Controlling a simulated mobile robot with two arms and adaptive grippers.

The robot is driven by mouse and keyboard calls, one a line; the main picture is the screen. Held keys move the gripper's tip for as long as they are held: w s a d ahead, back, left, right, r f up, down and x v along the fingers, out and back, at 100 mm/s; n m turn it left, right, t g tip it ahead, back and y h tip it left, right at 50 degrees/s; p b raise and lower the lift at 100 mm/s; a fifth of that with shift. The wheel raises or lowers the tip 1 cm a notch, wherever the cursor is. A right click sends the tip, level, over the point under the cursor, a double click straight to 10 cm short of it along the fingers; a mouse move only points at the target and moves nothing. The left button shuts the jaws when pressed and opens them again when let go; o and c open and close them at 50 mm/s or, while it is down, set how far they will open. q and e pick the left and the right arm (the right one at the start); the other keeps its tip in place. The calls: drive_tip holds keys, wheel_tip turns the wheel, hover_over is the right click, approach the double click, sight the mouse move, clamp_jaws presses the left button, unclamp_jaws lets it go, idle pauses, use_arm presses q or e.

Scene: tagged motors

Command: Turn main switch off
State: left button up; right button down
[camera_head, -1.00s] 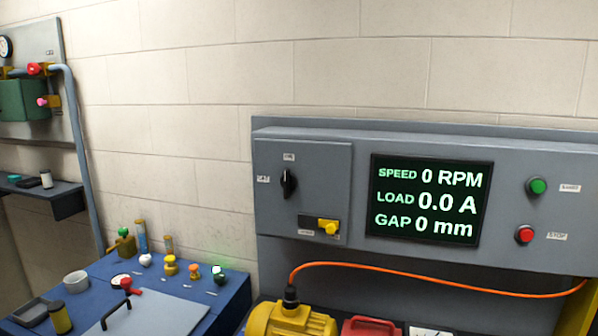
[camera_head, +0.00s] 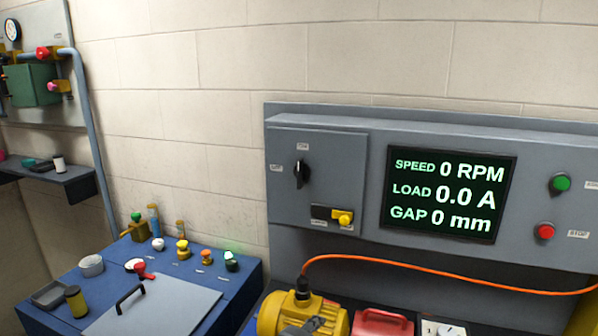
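The main switch appears to be the black rotary knob (camera_head: 301,174) on the grey door at the left of the control panel (camera_head: 350,120). Its handle stands upright, toward a small label (camera_head: 302,146) above it. Another small label (camera_head: 276,168) sits to its left; the lettering is too small to read surely. A yellow slider or latch (camera_head: 342,217) sits on a dark plate below the knob. Neither of my grippers can be made out, and nothing touches the knob.
The display (camera_head: 449,193) reads 0 RPM, 0.0 A and 0 mm. Green (camera_head: 562,183) and red (camera_head: 545,231) buttons are at right. An orange cable (camera_head: 440,276) runs above the yellow motor (camera_head: 285,312) and red case (camera_head: 382,323). A blue bench (camera_head: 235,290) with small parts is at left.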

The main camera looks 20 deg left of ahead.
use_arm(q)
drive_tip(key=w+a+r+m+t, duration=0.2)
drive_tip(key=w+r+m, duration=0.1)
drive_tip(key=r+m, duration=0.3)
drive_tip(key=w+a+r+m+t, duration=0.1)
drive_tip(key=w+r+m, duration=0.2)
drive_tip(key=r, duration=0.5)
drive_tip(key=m+t+y+p, duration=0.1)
drive_tip(key=m+t+y, duration=0.15)
drive_tip(key=m, duration=0.45)
approach(298, 171)
drive_tip(key=shift+t+h, duration=0.25)
drive_tip(key=shift+h, duration=0.4)
drive_tip(key=w+p, duration=0.2)
drive_tip(key=w, duration=0.2)
drive_tip(key=w+p, duration=0.2)
drive_tip(key=w, duration=0.2)
drive_tip(key=shift+w+f+p, duration=0.15)
drive_tip(key=shift+f+p, duration=0.05)
drive_tip(key=shift+p, duration=0.15)
drive_tip(key=shift+w+f, duration=0.1)
drive_tip(key=shift+w, duration=0.45)
clamp_jaws()
